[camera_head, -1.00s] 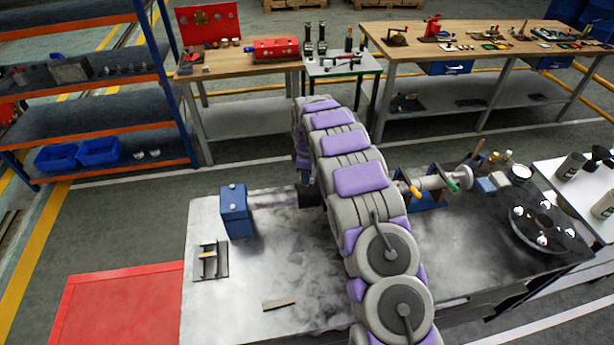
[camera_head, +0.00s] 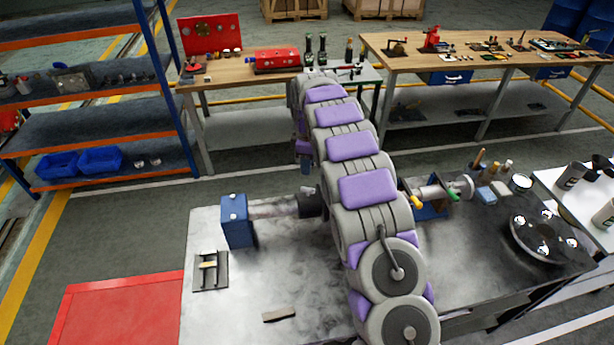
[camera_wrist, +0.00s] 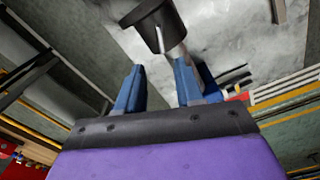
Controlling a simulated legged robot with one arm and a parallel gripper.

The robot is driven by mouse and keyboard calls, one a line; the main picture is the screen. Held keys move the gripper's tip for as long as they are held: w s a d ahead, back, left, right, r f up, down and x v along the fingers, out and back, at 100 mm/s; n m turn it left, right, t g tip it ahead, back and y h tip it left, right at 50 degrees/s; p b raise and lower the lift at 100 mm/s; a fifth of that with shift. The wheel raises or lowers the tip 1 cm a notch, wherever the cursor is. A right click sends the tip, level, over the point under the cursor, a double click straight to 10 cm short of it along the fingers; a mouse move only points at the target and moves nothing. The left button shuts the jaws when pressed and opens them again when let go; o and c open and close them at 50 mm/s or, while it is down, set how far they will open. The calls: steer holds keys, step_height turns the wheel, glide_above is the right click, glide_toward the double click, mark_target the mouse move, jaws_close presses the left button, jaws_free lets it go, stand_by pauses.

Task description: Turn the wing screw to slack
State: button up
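My gripper (camera_wrist: 158,66) is open in the wrist view, its two blue fingers apart with nothing between them. A black collar (camera_wrist: 153,22) with a metal rod lies just beyond the fingertips. In the head view the collar (camera_head: 310,203) sits at the right end of a grey shaft (camera_head: 275,207) running from a blue block (camera_head: 236,220). The gripper hangs just above this collar, partly hidden by my arm. I cannot single out the wing screw; a small bright sliver shows on the collar in the wrist view. Contact cannot be told.
The shaft assembly stands on a metal bench (camera_head: 215,320). To the right are yellow- and green-tipped handles, a shiny round flange (camera_head: 543,235) and several small containers. My arm covers the bench's middle. A small bracket (camera_head: 210,270) and a flat strip (camera_head: 279,315) lie at the front left.

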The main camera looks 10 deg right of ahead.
step_height(320, 180, up, 7)
stand_by(0.3)
stand_by(0.4)
steer(key=s+d+r+m+g+b, duration=0.1)
steer(key=s+r+m+b, duration=0.2)
steer(key=s, duration=0.9)
steer(key=s+r+m+b, duration=0.2)
steer(key=s+m, duration=0.3)
steer(key=s, duration=0.8)
steer(key=s+f+m+b, duration=0.1)
steer(key=s+f+m, duration=0.1)
steer(key=s, duration=0.7)
steer(key=s+f+m+b, duration=0.2)
steer(key=s+f, duration=0.2)
steer(key=s, duration=0.5)
steer(key=s+f+m+b, duration=0.1)
steer(key=s+f, duration=0.3)
steer(key=s, duration=0.6)
steer(key=shift+a+m+g+b, duration=0.35)
steer(key=shift+a+m+g, duration=0.05)
steer(key=shift+a, duration=0.05)
